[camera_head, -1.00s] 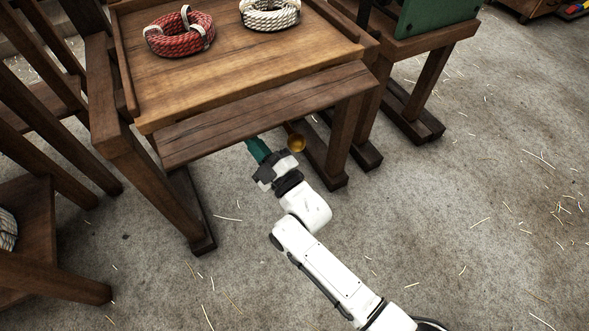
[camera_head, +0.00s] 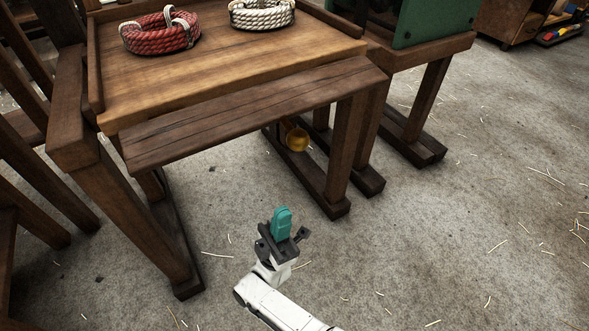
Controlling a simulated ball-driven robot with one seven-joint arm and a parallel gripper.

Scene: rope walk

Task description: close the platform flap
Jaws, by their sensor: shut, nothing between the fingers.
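The wooden platform (camera_head: 215,85) is a table with raised side rims. A dark plank, which looks like the flap (camera_head: 255,117), runs along its front edge. The flap lies just below the platform top and slopes down slightly toward me; I cannot tell whether it is fully shut. My gripper (camera_head: 282,213), with teal fingers, is shut and empty. It is in front of the flap and below it in the picture, apart from it, over open floor.
A red rope coil (camera_head: 160,33) and a white rope coil (camera_head: 262,14) lie on the platform. A round brass-coloured piece (camera_head: 297,140) is below the flap near the right leg. A green machine (camera_head: 435,22) stands on a bench at right. The floor in front is clear apart from straw.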

